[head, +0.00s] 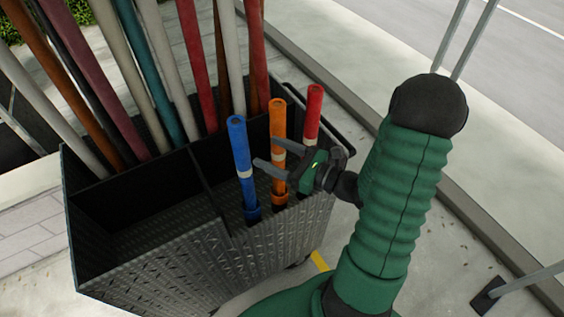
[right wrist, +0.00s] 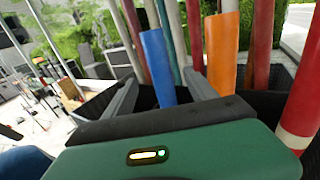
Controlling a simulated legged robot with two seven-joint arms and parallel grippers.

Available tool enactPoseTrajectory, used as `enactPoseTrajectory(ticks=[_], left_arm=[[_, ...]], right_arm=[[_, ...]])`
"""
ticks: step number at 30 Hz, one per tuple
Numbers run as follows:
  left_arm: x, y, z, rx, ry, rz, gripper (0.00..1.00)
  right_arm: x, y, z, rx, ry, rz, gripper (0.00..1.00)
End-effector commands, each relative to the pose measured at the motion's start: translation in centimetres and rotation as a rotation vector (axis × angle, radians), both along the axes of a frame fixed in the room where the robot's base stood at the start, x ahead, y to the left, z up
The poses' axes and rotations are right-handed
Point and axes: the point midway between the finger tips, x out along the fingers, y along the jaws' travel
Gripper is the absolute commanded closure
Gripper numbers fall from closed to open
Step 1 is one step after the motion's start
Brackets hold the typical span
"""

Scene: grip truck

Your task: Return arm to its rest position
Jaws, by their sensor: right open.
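My right gripper (head: 266,152) is open at the front right corner of a black bin (head: 160,262), its two fingers pointing left. A blue handle (head: 239,150), an orange handle (head: 278,122) and a red handle (head: 313,112) stand upright in a row along the bin's near right side. The fingers overlap the orange handle, with tips close to the blue one. In the right wrist view, the blue handle (right wrist: 158,66) shows between the fingers and the orange handle (right wrist: 221,58) beside the right finger; I cannot tell whether they touch. My left gripper is out of view.
Several long poles, among them a teal pole (head: 150,75), lean in the bin's rear compartment. The front compartment floor is partly bare. A curb (head: 380,140) and road lie to the right. Thin metal poles (head: 465,40) stand at upper right.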

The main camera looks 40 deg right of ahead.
Motion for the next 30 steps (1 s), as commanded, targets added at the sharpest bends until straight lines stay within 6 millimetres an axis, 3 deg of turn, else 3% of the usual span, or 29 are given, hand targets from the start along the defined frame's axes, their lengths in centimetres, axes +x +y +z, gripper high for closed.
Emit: enactPoseTrajectory(ticks=[4, 11, 14, 17, 20, 21, 23, 24, 26, 28, 30], left_arm=[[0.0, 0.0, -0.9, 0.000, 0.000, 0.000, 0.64], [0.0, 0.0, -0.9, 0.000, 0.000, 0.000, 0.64], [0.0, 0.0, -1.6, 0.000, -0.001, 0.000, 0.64], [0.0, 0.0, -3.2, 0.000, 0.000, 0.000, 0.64], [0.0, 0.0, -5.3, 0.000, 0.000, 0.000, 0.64], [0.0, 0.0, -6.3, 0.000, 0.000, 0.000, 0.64], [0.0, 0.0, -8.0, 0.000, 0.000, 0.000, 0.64], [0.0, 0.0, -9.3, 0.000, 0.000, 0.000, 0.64], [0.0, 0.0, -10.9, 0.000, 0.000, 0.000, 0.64], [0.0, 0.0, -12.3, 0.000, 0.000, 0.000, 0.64], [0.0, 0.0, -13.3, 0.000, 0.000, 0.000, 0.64]], right_arm=[[-2.2, -0.8, -0.2, -0.001, 0.000, -0.001, 0.34], [-2.9, -0.7, 0.0, -0.001, 0.002, 0.008, 0.34], [-2.6, 1.6, -1.3, -0.033, 0.032, 0.094, 0.34], [-3.1, 7.3, -4.6, -0.137, 0.113, 0.325, 0.34], [-6.1, 14.2, -10.0, -0.350, 0.218, 0.677, 0.34], [-8.1, 16.2, -12.5, -0.471, 0.252, 0.835, 0.34], [-11.3, 18.0, -16.8, -0.709, 0.285, 1.093, 0.34], [-13.3, 17.9, -19.8, -0.916, 0.283, 1.278, 0.34], [-14.4, 16.5, -23.1, -1.245, 0.232, 1.508, 0.34], [-13.1, 14.6, -25.1, -1.618, 0.104, 1.693, 0.34], [-10.5, 13.8, -25.6, -1.929, -0.058, 1.789, 0.34]])
